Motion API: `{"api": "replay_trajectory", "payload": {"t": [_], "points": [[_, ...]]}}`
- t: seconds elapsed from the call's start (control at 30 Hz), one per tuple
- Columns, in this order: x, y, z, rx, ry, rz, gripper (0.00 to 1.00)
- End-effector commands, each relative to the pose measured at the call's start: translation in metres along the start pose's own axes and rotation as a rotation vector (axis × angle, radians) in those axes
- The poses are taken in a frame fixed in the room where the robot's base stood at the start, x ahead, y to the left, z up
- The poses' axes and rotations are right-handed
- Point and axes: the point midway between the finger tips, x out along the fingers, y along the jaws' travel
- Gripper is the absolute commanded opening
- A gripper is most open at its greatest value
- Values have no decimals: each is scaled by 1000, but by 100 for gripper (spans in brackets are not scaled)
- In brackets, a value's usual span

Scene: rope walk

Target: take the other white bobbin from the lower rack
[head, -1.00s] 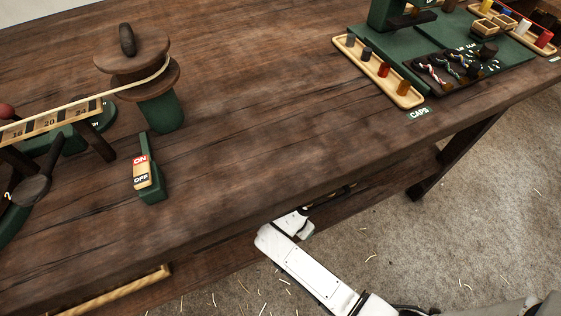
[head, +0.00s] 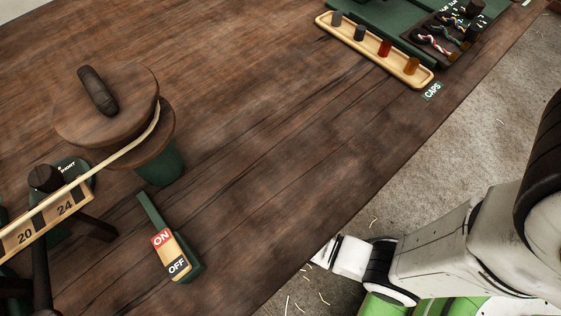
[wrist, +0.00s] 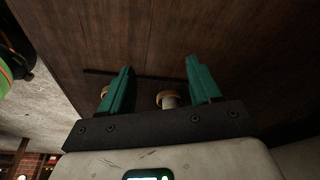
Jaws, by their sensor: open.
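In the wrist view my gripper (wrist: 159,63) is open, with its two green fingers spread apart. A bobbin (wrist: 168,97) with a tan round end and a pale body shows between the fingers, nearer the right one. Its lower part is hidden by my gripper's dark crossbar. Another tan round end (wrist: 104,91) shows beside the left finger, partly covered by it; I cannot tell its thread colour. The head view shows no bobbins and no lower rack, and my fingers are out of sight there.
A dark wooden surface (wrist: 125,30) fills the wrist view beyond the fingers. In the head view the bench top (head: 260,150) holds an ON/OFF switch (head: 171,250), a wooden reel (head: 108,110) with rope, and a caps tray (head: 375,55). Open floor (head: 450,130) lies right.

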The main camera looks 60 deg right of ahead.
Motion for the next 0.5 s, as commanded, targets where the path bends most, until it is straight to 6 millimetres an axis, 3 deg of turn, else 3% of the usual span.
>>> {"api": "replay_trajectory", "payload": {"t": [0.5], "points": [[19, 0, -65, 3, 1, 0, 63]]}}
